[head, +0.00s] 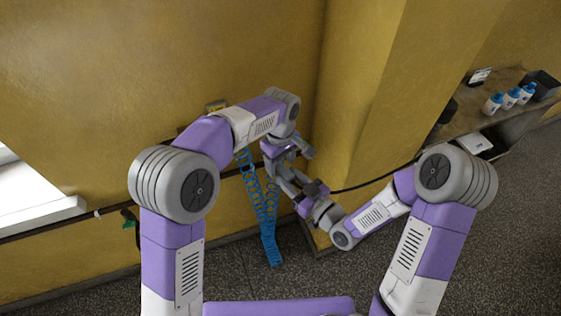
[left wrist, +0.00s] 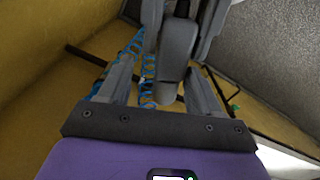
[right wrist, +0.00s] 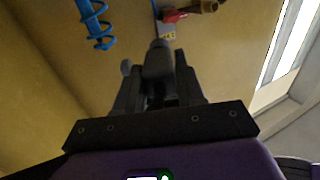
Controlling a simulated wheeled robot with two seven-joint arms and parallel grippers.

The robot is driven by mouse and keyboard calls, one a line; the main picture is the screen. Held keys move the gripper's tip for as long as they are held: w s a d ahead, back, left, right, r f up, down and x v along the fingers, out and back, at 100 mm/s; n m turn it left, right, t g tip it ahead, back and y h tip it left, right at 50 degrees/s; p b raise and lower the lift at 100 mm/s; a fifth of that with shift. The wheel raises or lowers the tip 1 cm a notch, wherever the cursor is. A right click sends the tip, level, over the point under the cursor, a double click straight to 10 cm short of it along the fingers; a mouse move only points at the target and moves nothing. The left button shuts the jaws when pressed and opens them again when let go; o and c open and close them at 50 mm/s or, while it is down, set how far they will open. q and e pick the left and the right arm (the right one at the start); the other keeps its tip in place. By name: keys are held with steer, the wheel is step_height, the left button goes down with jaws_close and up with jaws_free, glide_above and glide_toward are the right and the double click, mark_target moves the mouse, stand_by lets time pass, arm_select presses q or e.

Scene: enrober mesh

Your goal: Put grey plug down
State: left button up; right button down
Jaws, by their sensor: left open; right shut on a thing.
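The grey plug (right wrist: 158,62) shows in the right wrist view, a rounded grey piece standing up between the fingers of my right gripper (right wrist: 158,85), which is shut on it. In the head view my right gripper (head: 300,190) is close to the yellow wall's corner, below my left gripper (head: 291,158); I cannot make out the plug there. My left gripper is open in the left wrist view (left wrist: 165,75). Grey parts lie in front of and between its fingers; I cannot tell whether it touches them.
A blue coiled hose (head: 268,235) hangs by the wall, close to both grippers. A red part (right wrist: 177,15) and a brass fitting (right wrist: 208,6) are on the wall in the right wrist view. A shelf (head: 455,128) with blue-and-white bottles (head: 510,98) stands at the right.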

arm_select(q)
steer(key=shift+f, duration=0.25)
arm_select(e)
steer(key=shift+r, duration=0.1)
arm_select(q)
steer(key=shift+d, duration=0.1)
jaws_close()
arm_select(e)
steer(key=shift+s+a, duration=0.1)
steer(key=shift+a, duration=0.1)
arm_select(q)
steer(key=shift+r, duration=0.1)
arm_select(e)
steer(key=c, duration=0.7)
jaws_free()
steer(key=shift+o, duration=0.5)
steer(key=shift+d, duration=0.1)
